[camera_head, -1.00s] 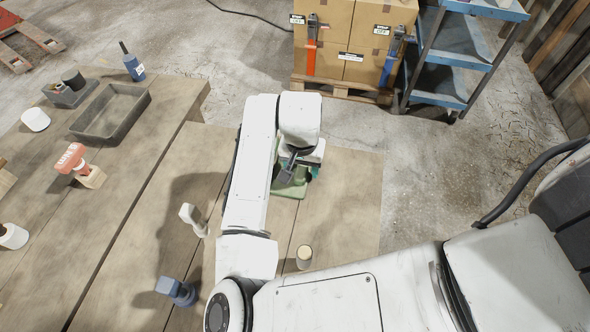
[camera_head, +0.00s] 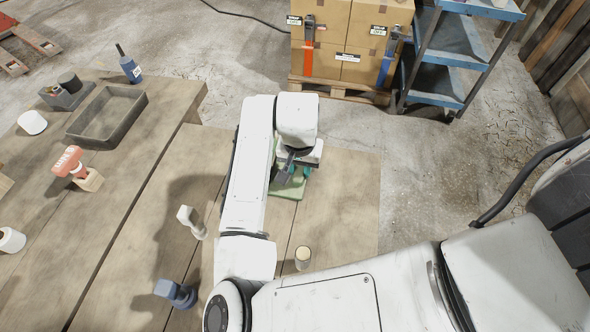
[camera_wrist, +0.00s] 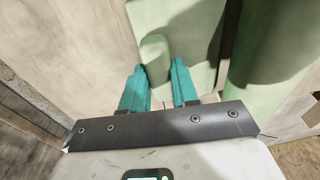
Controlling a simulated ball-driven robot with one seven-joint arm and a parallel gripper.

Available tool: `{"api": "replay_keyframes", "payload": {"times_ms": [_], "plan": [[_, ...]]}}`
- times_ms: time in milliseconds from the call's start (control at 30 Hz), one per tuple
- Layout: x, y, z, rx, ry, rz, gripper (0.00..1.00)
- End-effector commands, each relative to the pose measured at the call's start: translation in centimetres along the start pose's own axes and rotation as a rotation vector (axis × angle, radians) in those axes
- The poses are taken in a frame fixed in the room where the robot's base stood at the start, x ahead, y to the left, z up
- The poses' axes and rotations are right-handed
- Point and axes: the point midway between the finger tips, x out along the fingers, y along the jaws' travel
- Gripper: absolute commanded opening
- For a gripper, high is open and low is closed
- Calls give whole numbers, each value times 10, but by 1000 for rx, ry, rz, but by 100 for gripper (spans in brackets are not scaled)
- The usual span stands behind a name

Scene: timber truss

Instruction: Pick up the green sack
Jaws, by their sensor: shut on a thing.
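The green sack (camera_head: 288,189) is pale green and lies on the wooden table beneath the end of my arm, which hides much of it. In the wrist view its pale green surface (camera_wrist: 155,52) shows between and beyond the teal fingers. My gripper (camera_wrist: 161,75) points down at the sack and is shut on a narrow pale green part of it. In the head view my gripper (camera_head: 297,172) is partly covered by my wrist. The sack appears to rest on the table still.
A white-headed object (camera_head: 192,221), a blue-grey object (camera_head: 177,293) and a small beige cylinder (camera_head: 303,257) stand near my arm. A grey tray (camera_head: 88,138), a blue bottle (camera_head: 130,65) and a red-topped item (camera_head: 72,163) are at left. Boxes (camera_head: 350,40) and a blue cart (camera_head: 435,85) stand beyond.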

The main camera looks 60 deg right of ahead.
Motion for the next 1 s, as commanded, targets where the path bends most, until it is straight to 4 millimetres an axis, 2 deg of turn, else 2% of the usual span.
{"api": "replay_keyframes", "payload": {"times_ms": [233,433,567,733,1000], "plan": [[-8,0,-2,0,1,-1,0],[-33,1,-4,4,3,-2,0],[-55,12,9,3,5,-2,0],[-96,32,30,4,4,-3,0],[-127,68,74,3,0,-4,0]]}}
